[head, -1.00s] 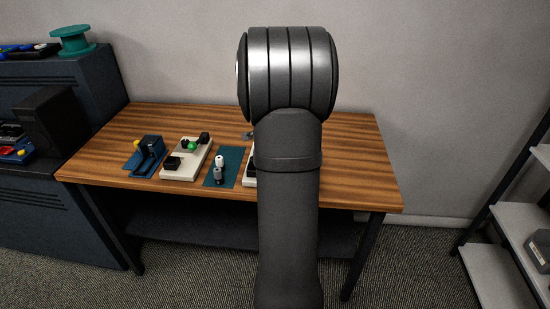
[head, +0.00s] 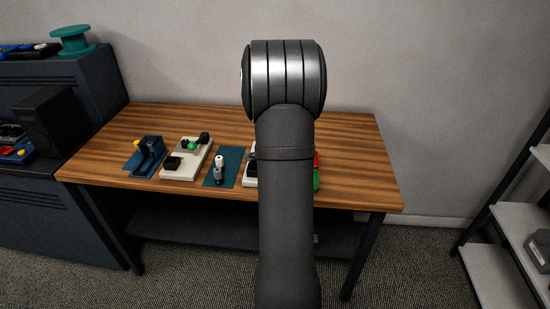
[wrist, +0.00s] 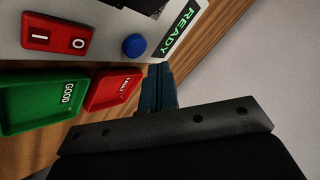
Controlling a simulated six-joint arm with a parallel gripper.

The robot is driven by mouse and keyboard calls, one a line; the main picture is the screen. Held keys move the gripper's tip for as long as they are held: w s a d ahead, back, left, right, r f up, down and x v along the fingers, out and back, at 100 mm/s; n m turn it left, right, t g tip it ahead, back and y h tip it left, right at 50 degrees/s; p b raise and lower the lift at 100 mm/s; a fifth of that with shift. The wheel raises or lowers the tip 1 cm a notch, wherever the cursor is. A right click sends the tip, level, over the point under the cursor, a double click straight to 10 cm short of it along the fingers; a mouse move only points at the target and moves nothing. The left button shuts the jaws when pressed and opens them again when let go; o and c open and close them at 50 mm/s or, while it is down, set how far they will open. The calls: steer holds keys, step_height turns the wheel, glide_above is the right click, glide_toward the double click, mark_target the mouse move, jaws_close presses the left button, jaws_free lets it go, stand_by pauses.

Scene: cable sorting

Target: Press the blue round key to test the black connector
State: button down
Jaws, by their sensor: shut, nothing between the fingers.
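The blue round key (wrist: 134,46) sits on the pale tester panel (wrist: 100,45) in the wrist view, between a red rocker switch (wrist: 57,35) and a display reading READY (wrist: 180,30). My gripper (wrist: 158,72) is shut and empty, its dark blue fingertips beside the panel's edge, a short way from the key in the picture. I cannot tell whether they touch anything. A dark part at the panel's top edge in the wrist view is cut off, and I cannot tell if it is the black connector. In the head view my arm hides the gripper and most of the tester.
A green GOOD tray (wrist: 45,100) and a red FAULT tray (wrist: 113,90) lie beside the panel. On the wooden table (head: 350,150) in the head view stand a white board (head: 185,172), a teal mat (head: 228,170) and a blue fixture (head: 150,155). The table's right part is clear.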

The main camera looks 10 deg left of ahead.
steer(key=shift+f, duration=0.5)
steer(key=shift+f, duration=0.1)
stand_by(1.8)
steer(key=shift+f, duration=0.35)
steer(key=shift+r, duration=0.45)
stand_by(0.8)
steer(key=shift+r, duration=2.45)
steer(key=shift+f, duration=0.1)
steer(key=shift+r, duration=2.05)
